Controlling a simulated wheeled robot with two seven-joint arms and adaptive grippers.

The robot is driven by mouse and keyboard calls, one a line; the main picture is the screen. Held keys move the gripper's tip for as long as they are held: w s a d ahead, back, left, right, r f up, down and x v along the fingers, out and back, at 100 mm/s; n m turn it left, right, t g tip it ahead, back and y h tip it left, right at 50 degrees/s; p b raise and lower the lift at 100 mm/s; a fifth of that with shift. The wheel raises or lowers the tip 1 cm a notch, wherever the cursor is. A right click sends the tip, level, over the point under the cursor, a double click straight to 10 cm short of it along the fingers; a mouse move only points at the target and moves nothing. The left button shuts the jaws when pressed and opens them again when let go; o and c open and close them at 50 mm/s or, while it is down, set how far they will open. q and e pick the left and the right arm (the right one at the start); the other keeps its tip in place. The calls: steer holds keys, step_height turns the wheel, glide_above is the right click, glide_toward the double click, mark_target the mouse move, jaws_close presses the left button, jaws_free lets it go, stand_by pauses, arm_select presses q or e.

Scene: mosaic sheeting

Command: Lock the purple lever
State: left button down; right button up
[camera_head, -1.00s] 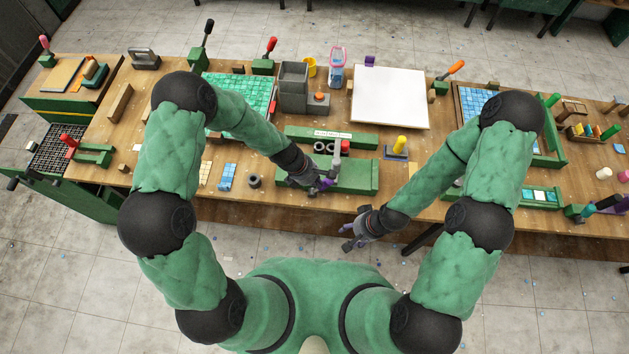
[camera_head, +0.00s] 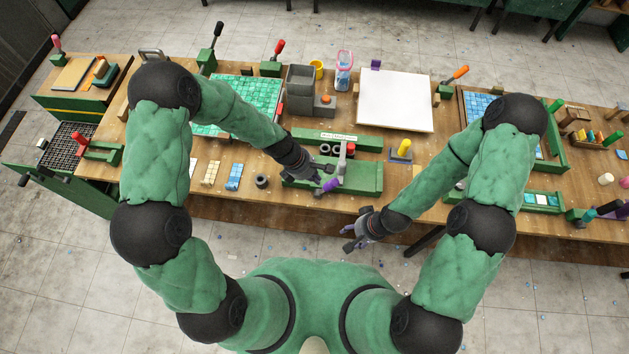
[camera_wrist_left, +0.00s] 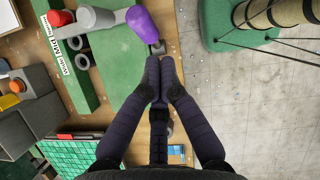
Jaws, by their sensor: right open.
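The purple lever (camera_head: 331,186) sits at the near side of a green fixture (camera_head: 365,178) with a grey clamp post (camera_head: 342,160). The lever's rounded purple handle (camera_wrist_left: 142,24) shows at the top of the left wrist view, joined to a grey bar. My left gripper (camera_head: 322,174) is just left of and beside the lever. In the left wrist view its fingertips (camera_wrist_left: 160,66) are together with nothing between them, a little short of the handle and apart from it in the picture. My right gripper (camera_head: 352,240) is open and empty, in front of the table's near edge.
A labelled green rack (camera_head: 335,139) with dark rings stands behind the fixture. A yellow-handled stamp (camera_head: 402,151) is to its right. Tile strips (camera_head: 233,176) and a dark ring (camera_head: 262,181) lie to its left.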

arm_select(q)
steer(key=r, duration=0.2)
steer(key=d+r, duration=0.1)
steer(key=r, duration=0.1)
steer(key=shift+s+d+r, duration=0.1)
steer(key=shift+r, duration=0.15)
steer(key=shift+d, duration=0.1)
